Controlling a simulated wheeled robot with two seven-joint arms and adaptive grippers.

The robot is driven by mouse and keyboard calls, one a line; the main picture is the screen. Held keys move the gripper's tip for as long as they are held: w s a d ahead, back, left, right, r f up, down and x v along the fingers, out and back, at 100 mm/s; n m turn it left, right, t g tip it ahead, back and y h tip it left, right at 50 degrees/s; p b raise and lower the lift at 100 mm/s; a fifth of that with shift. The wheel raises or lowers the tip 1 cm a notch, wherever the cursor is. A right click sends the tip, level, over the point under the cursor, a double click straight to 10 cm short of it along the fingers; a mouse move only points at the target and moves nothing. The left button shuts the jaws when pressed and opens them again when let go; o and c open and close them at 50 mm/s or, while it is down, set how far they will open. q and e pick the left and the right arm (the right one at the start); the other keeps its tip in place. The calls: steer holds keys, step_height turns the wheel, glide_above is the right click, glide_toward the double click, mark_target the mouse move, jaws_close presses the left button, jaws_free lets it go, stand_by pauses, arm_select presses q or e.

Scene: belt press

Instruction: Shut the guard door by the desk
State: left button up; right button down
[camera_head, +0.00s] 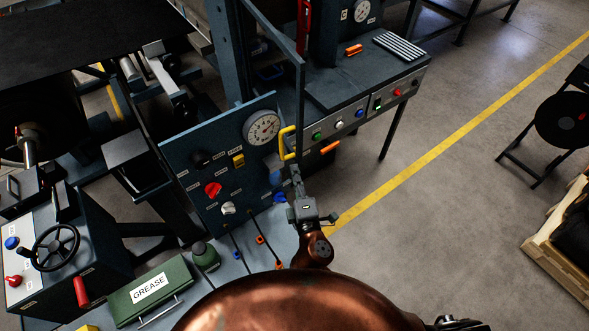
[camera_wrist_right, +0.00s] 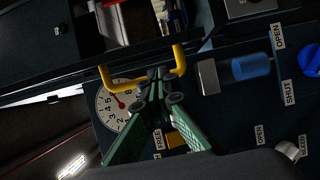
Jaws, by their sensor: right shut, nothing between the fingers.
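The guard door (camera_head: 302,95) is a dark blue frame that stands out from the press, with its free edge toward me. Its yellow U-shaped handle (camera_head: 283,144) is on that edge, beside the round gauge in the head view. The handle also shows in the wrist view (camera_wrist_right: 127,84). My right gripper (camera_head: 295,172) is just below the handle in the head view. In the wrist view the green fingers (camera_wrist_right: 160,78) are shut and empty, with their tips overlapping the handle's bar. I cannot tell whether they touch it. My left gripper is not in view.
A blue control panel (camera_head: 188,158) with dial and knobs is left of the handle. The desk (camera_head: 345,90) with buttons is behind and right. A green grease box (camera_head: 150,291) and handwheel (camera_head: 56,248) are at the lower left.

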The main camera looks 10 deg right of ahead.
steer(key=w, duration=0.7)
steer(key=shift+w+a+p, duration=0.35)
steer(key=shift+a+p, duration=0.05)
steer(key=shift+d, duration=0.15)
